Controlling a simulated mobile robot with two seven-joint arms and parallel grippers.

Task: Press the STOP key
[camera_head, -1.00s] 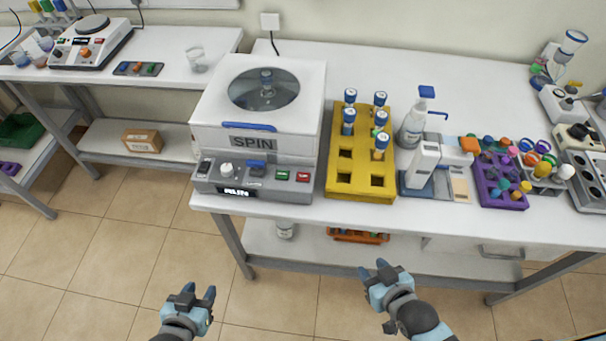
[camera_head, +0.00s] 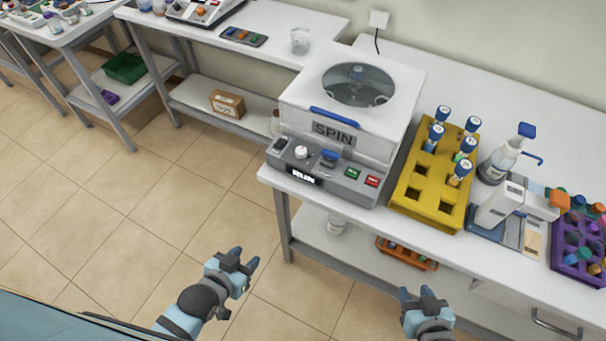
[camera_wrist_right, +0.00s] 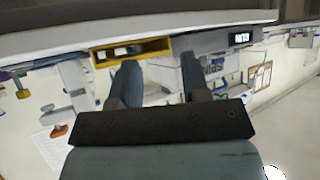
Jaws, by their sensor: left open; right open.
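The white centrifuge (camera_head: 346,100) labelled SPIN stands on the bench with its lid down; a blue-capped tube shows through its round window. On its grey front panel, the small red key (camera_head: 372,181), its lettering too small to read, is at the right end beside a green key (camera_head: 352,174). A lit display (camera_head: 303,177) appears to read RUN. My left gripper (camera_head: 246,262) is open and empty, in front of and below the bench edge. My right gripper (camera_head: 424,297) is open and empty, also below the bench front; its fingers show in the right wrist view (camera_wrist_right: 160,82).
A yellow rack (camera_head: 408,204) with several blue-capped tubes stands right of the centrifuge. An orange rack (camera_head: 407,256) is on the lower shelf. Open floor lies left.

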